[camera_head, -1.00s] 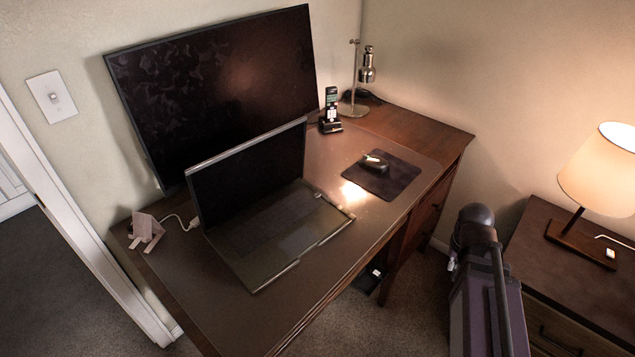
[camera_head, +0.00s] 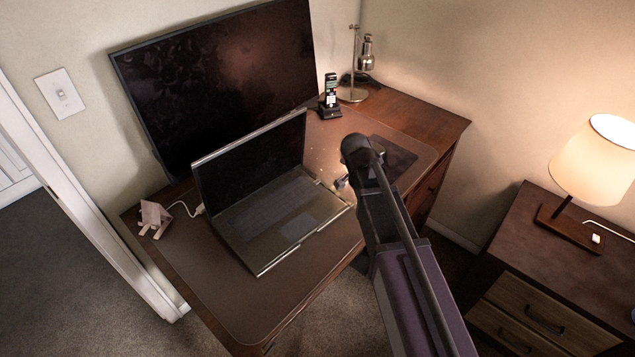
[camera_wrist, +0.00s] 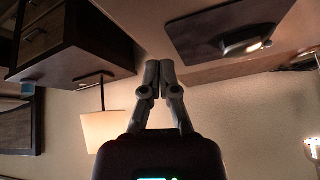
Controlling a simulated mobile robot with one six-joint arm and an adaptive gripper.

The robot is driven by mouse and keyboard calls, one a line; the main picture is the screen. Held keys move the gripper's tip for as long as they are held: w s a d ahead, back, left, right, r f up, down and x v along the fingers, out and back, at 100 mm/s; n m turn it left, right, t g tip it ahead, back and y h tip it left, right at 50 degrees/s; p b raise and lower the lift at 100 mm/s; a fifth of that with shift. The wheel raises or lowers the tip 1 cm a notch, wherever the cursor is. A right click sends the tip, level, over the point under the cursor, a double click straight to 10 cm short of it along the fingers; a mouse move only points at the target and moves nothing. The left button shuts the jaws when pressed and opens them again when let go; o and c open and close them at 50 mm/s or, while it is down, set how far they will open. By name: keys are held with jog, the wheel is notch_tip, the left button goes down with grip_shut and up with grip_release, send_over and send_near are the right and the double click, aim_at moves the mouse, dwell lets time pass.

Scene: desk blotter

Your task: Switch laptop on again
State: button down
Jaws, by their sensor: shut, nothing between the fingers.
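The laptop (camera_head: 268,228) stands open on the desk blotter (camera_head: 205,275), its screen (camera_head: 250,158) dark. Its keyboard faces up and a white cable plugs in at its left side. My gripper (camera_head: 341,184) is just right of the laptop's right edge, partly hidden by my arm; I cannot tell its height above the desk. In the wrist view my gripper (camera_wrist: 158,66) has its fingertips together with nothing between them. The laptop does not show in the wrist view, which looks upside down.
A dark monitor (camera_head: 220,80) stands behind the laptop. A mouse pad (camera_head: 402,157) lies partly behind my arm; its mouse (camera_wrist: 245,42) shows in the wrist view. A phone (camera_head: 330,98) and desk lamp (camera_head: 353,93) stand at the back. The blotter's front left is clear.

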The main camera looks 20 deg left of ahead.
aim_at(318, 180)
jog(key=a+r+m+t, duration=0.3)
jog(key=a+m, duration=0.1)
jog(key=a, duration=1.4)
jog(key=shift+w+a, duration=0.25)
jog(key=shift+a, duration=0.05)
jog(key=shift+f, duration=0.15)
notch_tip(318, 180, down, 9)
jog(key=b, duration=0.8)
jog(key=shift+r+b, duration=0.2)
jog(key=shift+b, duration=0.2)
jog(key=shift+f+b, duration=0.45)
jog(key=shift+s+f+b, duration=0.1)
jog(key=shift+f+b, duration=0.4)
jog(key=shift+b, duration=0.1)
dwell(1.8)
jog(key=shift+r, duration=0.1)
jog(key=shift+w+a+r+p, duration=0.1)
jog(key=shift+w+r+p, duration=0.15)
jog(key=shift+p, duration=0.25)
jog(key=shift+r+p, duration=0.4)
jog(key=shift+r, duration=0.05)
